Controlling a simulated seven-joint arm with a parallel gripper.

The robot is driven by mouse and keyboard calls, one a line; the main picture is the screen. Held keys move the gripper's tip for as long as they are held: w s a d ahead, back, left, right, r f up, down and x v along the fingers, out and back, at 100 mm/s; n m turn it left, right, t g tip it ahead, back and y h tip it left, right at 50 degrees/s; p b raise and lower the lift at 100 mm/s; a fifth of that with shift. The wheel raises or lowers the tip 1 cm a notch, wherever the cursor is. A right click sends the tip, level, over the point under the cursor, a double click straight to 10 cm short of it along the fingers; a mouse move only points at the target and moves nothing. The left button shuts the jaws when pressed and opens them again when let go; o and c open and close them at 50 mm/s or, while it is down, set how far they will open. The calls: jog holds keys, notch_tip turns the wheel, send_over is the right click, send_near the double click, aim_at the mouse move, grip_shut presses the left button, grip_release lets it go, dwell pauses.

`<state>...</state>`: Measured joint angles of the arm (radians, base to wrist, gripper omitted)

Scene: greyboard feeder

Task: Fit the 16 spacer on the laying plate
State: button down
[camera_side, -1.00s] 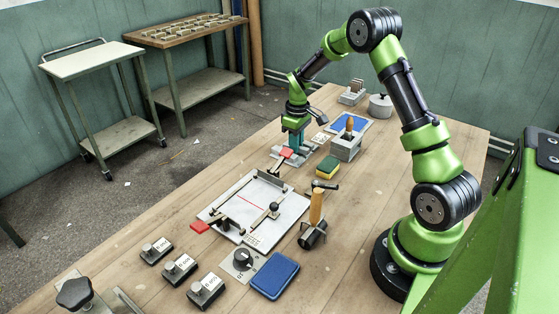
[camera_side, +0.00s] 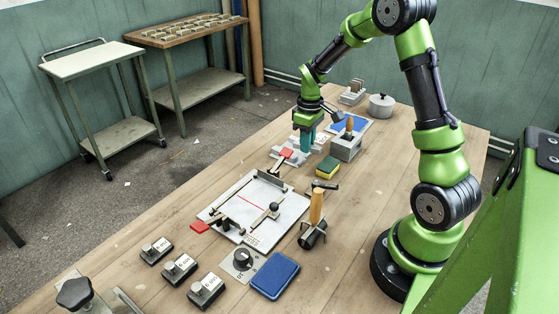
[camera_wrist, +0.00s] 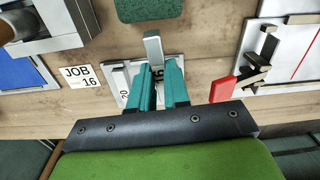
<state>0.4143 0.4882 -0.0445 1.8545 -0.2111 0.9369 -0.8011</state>
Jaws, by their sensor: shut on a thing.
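My gripper (camera_side: 306,150) is over the pale grey spacer rack (camera_side: 281,160) at the far end of the laying plate. In the wrist view, its teal fingers (camera_wrist: 160,75) are shut on a grey spacer bar (camera_wrist: 152,48), which sticks out past the fingertips. No number shows on this bar. In the rack, a spacer marked 20 (camera_wrist: 124,97) lies left of the fingers. The fingers hide part of the rack. The laying plate (camera_side: 225,206), white with a red line, lies nearer the front; its edge shows at right in the wrist view (camera_wrist: 262,75).
A card reading JOB 16 (camera_wrist: 80,77) lies left of the rack. A green-yellow sponge (camera_side: 328,167), a grey box with a brush (camera_side: 346,147) and a wood-handled roller (camera_side: 314,222) stand right of the plate. A red tab (camera_wrist: 222,89) sits between rack and plate.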

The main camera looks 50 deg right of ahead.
jog(key=s+a, duration=0.1)
jog(key=s, duration=0.1)
jog(key=s+a, duration=0.1)
jog(key=s, duration=0.2)
jog(key=s+a, duration=0.2)
jog(key=s, duration=0.1)
jog(key=shift+r, duration=0.4)
jog(key=shift+s+a+r, duration=0.1)
jog(key=shift+s+r, duration=0.1)
jog(key=shift+s, duration=0.1)
notch_tip(320, 180, up, 6)
jog(key=t, duration=0.1)
send_over(250, 203)
notch_tip(250, 203, down, 4)
jog(key=shift+m, duration=0.4)
jog(key=shift+s+f, duration=0.1)
jog(key=shift+f, duration=2.6)
jog(key=shift+f, duration=0.85)
